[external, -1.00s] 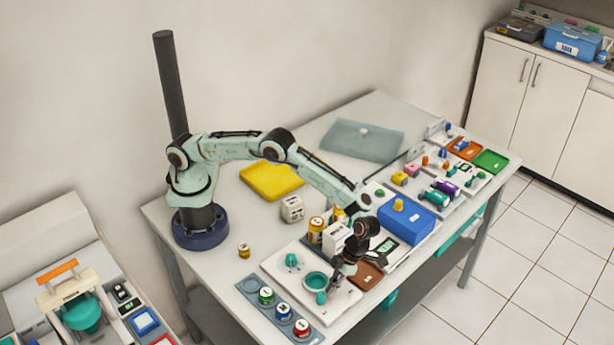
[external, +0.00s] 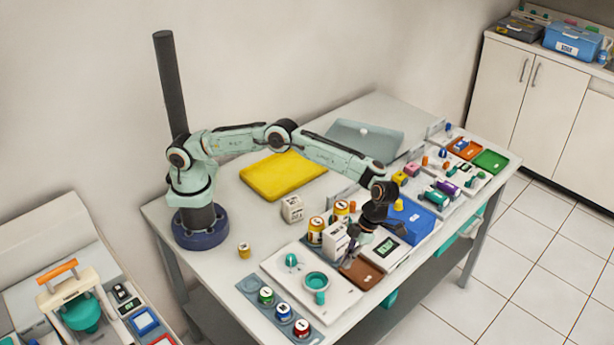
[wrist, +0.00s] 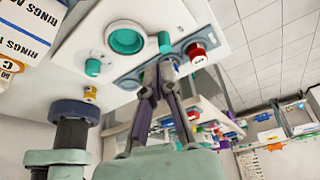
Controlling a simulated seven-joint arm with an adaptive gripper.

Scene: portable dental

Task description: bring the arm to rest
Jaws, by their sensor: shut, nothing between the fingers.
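My gripper (external: 361,243) is raised over the front part of the table, in front of the blue box (external: 409,219) and beside a white carton (external: 336,240). In the wrist view the fingers of my gripper (wrist: 166,68) are together at the tips, with nothing held. My arm reaches out from its dark base, elbow bent. Whether the fingertips clear the brown tray (external: 360,274) below them is hard to tell.
A white plate (external: 342,303) with a teal cup (external: 316,282) lies at the front, next to a strip of capped jars (external: 283,311). A yellow pad (external: 283,177) and a translucent tray (external: 365,138) lie behind my arm. Several small items crowd the right side.

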